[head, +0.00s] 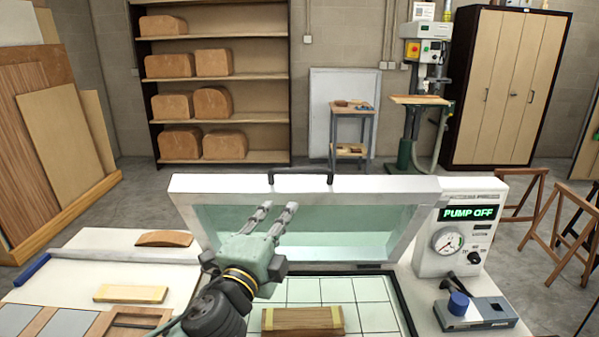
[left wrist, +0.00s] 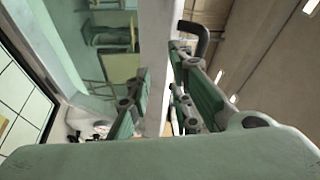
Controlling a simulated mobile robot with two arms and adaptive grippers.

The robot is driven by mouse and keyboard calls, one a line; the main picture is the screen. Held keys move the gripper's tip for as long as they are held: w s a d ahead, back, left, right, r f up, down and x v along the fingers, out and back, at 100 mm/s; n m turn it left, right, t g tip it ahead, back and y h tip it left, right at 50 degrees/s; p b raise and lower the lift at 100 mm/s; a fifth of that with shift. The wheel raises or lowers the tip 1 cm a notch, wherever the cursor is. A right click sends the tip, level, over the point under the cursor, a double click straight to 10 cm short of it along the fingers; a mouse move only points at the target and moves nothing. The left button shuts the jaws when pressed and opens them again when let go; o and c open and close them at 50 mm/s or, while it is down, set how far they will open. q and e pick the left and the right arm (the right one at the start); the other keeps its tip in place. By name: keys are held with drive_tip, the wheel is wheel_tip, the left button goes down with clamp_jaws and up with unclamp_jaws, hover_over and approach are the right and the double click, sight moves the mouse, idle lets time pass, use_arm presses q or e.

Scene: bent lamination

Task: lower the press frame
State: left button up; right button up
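The press frame (head: 400,189) stands raised and tilted, with a pale rim around a greenish clear sheet. Its black handle (head: 300,174) is on the top edge. My left gripper (head: 277,207) is in front of the frame, below and slightly left of the handle, with its fingers apart and nothing held. In the left wrist view, the pale frame bar (left wrist: 154,55) lines up with the gap between the fingers, and the dark handle (left wrist: 202,42) shows beyond the right finger. I cannot tell whether the fingers touch the frame. My right gripper is out of view.
A wooden block (head: 303,320) lies on the gridded press bed (head: 372,316). A control box (head: 453,262) reading PUMP OFF stands at the right, by a grey blue-knobbed unit (head: 476,314). A curved wooden piece (head: 164,239) and a pale strip (head: 131,294) lie left.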

sight(298, 174)
use_arm(q)
drive_tip(key=w+d+r+m, duration=0.1)
drive_tip(key=w+r, duration=0.1)
drive_tip(key=w+d+r+m+h+p, duration=0.1)
drive_tip(key=w+r, duration=0.1)
drive_tip(key=w+d+r+m+h+p, duration=0.1)
drive_tip(key=w+r, duration=0.1)
drive_tip(key=shift+w+d+r+m+t, duration=0.35)
drive_tip(key=shift+d+r+m+t, duration=0.05)
drive_tip(key=shift+w+d, duration=0.2)
drive_tip(key=shift+w, duration=0.4)
drive_tip(key=shift+c, duration=0.3)
clamp_jaws()
